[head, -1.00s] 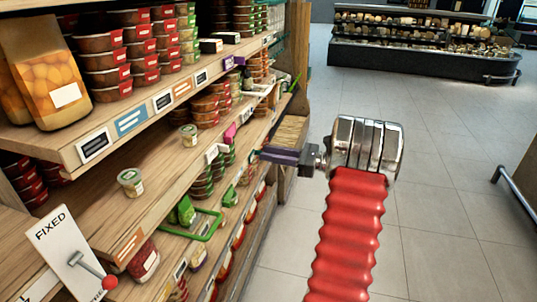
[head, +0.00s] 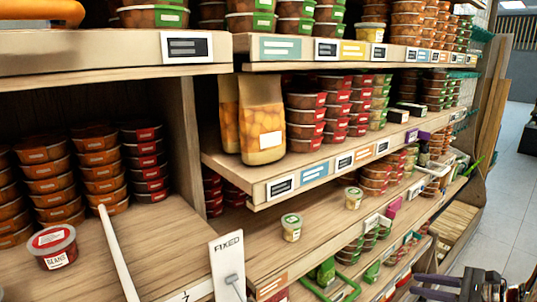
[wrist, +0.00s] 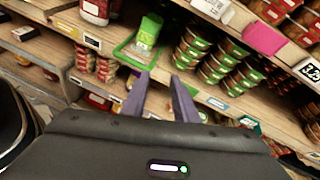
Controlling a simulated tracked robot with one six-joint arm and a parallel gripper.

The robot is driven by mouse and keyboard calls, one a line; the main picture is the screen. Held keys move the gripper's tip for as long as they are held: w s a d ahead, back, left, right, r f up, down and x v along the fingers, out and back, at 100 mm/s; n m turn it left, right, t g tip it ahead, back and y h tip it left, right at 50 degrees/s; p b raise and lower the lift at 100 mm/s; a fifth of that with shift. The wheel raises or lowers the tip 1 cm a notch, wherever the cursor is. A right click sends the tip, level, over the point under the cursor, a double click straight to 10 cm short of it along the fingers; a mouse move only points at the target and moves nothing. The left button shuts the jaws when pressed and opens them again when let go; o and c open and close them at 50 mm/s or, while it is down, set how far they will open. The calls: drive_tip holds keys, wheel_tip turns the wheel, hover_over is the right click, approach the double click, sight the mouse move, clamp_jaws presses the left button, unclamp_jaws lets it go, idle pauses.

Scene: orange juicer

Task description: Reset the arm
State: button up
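My gripper (head: 424,285) shows at the bottom right edge of the head view, in front of the lower shelves; most of my arm is out of that frame. In the wrist view my gripper (wrist: 159,84) has two purple-grey fingers with a gap between their tips, and nothing is held there. Beyond the fingertips is a shelf with a green-framed item (wrist: 138,50) and stacks of green-lidded tubs (wrist: 208,62). I cannot tell the exact distance from the fingertips to the shelf.
Wooden shelves (head: 240,162) fill most of the head view. A red-lidded tub (head: 52,246) stands alone at left. Small jars (head: 291,227) stand on the middle shelf. A FIXED sign with a lever (head: 228,262) stands at bottom centre. Open tiled floor (head: 503,190) lies at right.

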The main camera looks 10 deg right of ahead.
drive_tip(key=s+a+n+g+h, duration=0.2)
drive_tip(key=s+a+n+g, duration=0.3)
drive_tip(key=a, duration=0.4)
drive_tip(key=s+a+n+g+h, duration=0.2)
drive_tip(key=s+a+n+g, duration=0.15)
drive_tip(key=a+n, duration=0.5)
drive_tip(key=s+a+r+n+t+h, duration=0.1)
drive_tip(key=s+a+r+n, duration=0.1)
drive_tip(key=a+r+n, duration=0.2)
drive_tip(key=s+a+r+n+t+h, duration=0.1)
drive_tip(key=s+a+r+n, duration=0.2)
drive_tip(key=a, duration=0.6)
drive_tip(key=s+a+r+n+t+h, duration=0.1)
drive_tip(key=s+a+r+n+h, duration=0.1)
drive_tip(key=a+r+n, duration=0.2)
drive_tip(key=shift+s+a+r+n, duration=0.35)
drive_tip(key=shift+a+n, duration=0.3)
drive_tip(key=shift+a, duration=0.5)
drive_tip(key=shift+d, duration=0.15)
